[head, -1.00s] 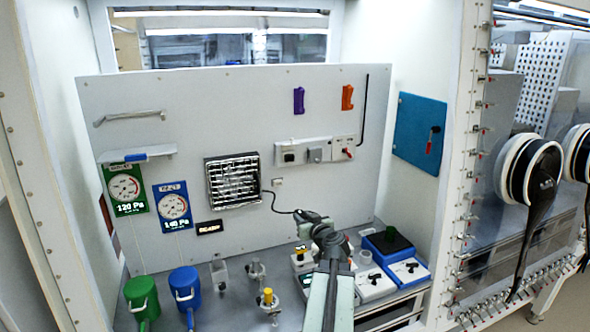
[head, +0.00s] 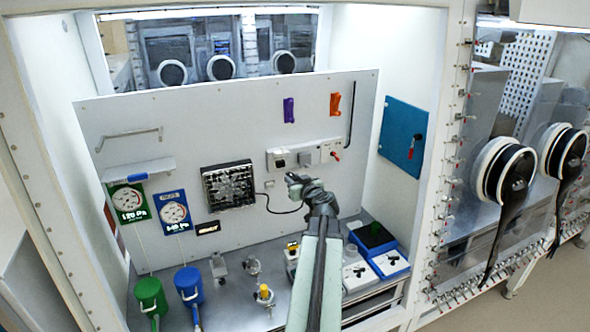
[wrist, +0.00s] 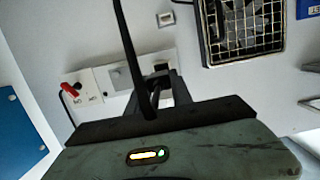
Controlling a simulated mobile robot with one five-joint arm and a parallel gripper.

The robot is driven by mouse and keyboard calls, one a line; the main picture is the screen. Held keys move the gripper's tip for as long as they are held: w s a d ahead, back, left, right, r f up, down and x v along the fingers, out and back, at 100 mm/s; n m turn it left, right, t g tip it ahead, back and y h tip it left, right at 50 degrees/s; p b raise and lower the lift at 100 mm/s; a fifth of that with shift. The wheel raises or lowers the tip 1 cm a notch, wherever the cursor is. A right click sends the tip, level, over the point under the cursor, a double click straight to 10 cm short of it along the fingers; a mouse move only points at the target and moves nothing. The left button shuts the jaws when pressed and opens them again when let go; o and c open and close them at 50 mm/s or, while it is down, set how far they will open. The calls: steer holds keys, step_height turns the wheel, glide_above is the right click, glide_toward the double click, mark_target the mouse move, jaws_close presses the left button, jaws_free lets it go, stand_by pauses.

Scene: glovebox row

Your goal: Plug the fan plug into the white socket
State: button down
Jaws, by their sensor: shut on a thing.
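The fan (head: 228,186) is a black square grille on the grey back panel, and it also shows in the wrist view (wrist: 240,28). Its black cable (head: 283,211) runs to my gripper (head: 292,180). My gripper is shut at the cable's end; the fan plug itself is mostly hidden between the fingers (wrist: 160,75). The white socket (head: 278,160) is at the left of a row of wall plates, just above and behind my gripper in the head view. In the wrist view the fingers cover that part of the row. I cannot tell whether the plug touches the socket.
A grey outlet (head: 305,158) and a red-handled switch (head: 334,152) sit to the right in the row. A small plate (head: 269,184) is beside the fan. Several instruments, including a blue box (head: 372,238), stand on the bench below. Purple (head: 289,110) and orange (head: 335,103) holders hang above.

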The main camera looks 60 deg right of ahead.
mark_target(290, 174)
steer(key=shift+w+f, duration=0.1)
steer(key=shift+r+x, duration=0.2)
steer(key=shift+x, duration=0.75)
steer(key=shift+r+x, duration=0.15)
steer(key=shift+x, duration=0.75)
steer(key=shift+r+x, duration=0.2)
steer(key=shift+x, duration=0.75)
steer(key=shift+r+x, duration=0.15)
steer(key=shift+x, duration=0.6)
steer(key=shift+r+x, duration=0.15)
steer(key=shift+x, duration=0.55)
steer(key=c, duration=1.1)
jaws_free()
steer(key=shift+d, duration=0.1)
steer(key=shift+o, duration=0.2)
steer(key=p+v, duration=0.1)
steer(key=v, duration=0.7)
steer(key=shift+p, duration=0.3)
